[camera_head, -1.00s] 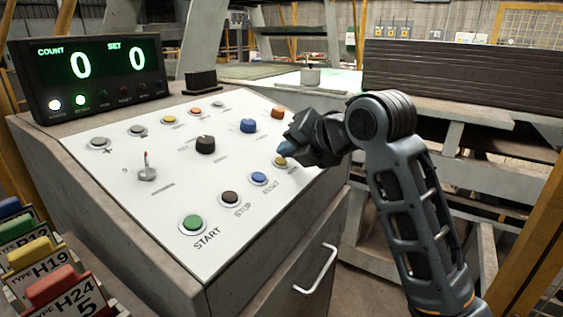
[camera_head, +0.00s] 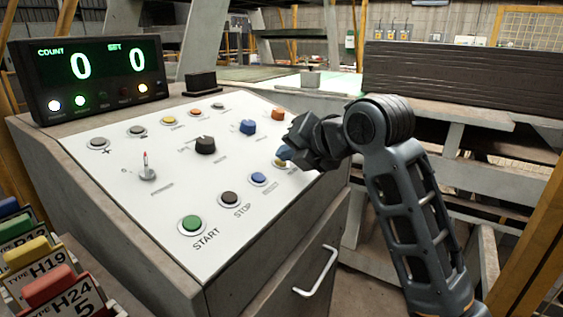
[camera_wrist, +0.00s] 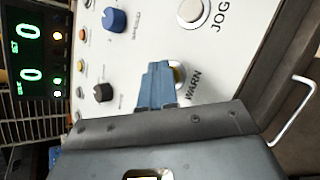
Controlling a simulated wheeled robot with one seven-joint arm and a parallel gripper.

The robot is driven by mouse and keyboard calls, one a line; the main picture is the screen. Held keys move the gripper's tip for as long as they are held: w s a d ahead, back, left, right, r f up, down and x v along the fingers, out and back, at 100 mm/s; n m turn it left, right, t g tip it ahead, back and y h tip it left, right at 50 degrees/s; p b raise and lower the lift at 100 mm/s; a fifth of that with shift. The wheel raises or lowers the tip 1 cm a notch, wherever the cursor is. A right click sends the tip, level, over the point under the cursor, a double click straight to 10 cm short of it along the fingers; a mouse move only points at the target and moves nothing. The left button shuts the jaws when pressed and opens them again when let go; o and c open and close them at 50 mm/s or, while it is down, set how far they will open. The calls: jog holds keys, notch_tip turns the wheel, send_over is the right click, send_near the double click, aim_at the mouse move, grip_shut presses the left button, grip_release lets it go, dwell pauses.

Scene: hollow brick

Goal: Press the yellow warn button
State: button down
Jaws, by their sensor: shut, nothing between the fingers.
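In the wrist view the button (camera_wrist: 180,76) shows as a yellow part in a pale ring beside the "WARN" label, partly covered by my blue fingertips. My gripper (camera_head: 284,153) is shut and empty, with its fingertips at the button, overlapping it in both views. I cannot tell exactly how deep the button is pressed. The fingertips also show in the wrist view (camera_wrist: 156,84).
The panel (camera_head: 120,175) also holds green START (camera_head: 192,225), dark STOP (camera_head: 230,198) and blue RESET (camera_head: 258,179) buttons, plus black and blue knobs. The counter box (camera_head: 95,75) shows 0 and 0, with white, green and amber lamps lit. Coloured tags (camera_head: 48,285) stand at lower left.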

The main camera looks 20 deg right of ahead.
dwell(0.3)
jog(key=shift+s+d+r+p, duration=0.15)
jog(key=shift+r+p, duration=0.35)
jog(key=shift+r, duration=0.25)
jog(key=r+p, duration=0.2)
jog(key=r, duration=0.1)
jog(key=s+r+p, duration=0.1)
jog(key=shift+d+r, duration=0.35)
jog(key=shift+r, duration=0.05)
jog(key=shift+s, duration=0.15)
dwell(0.5)
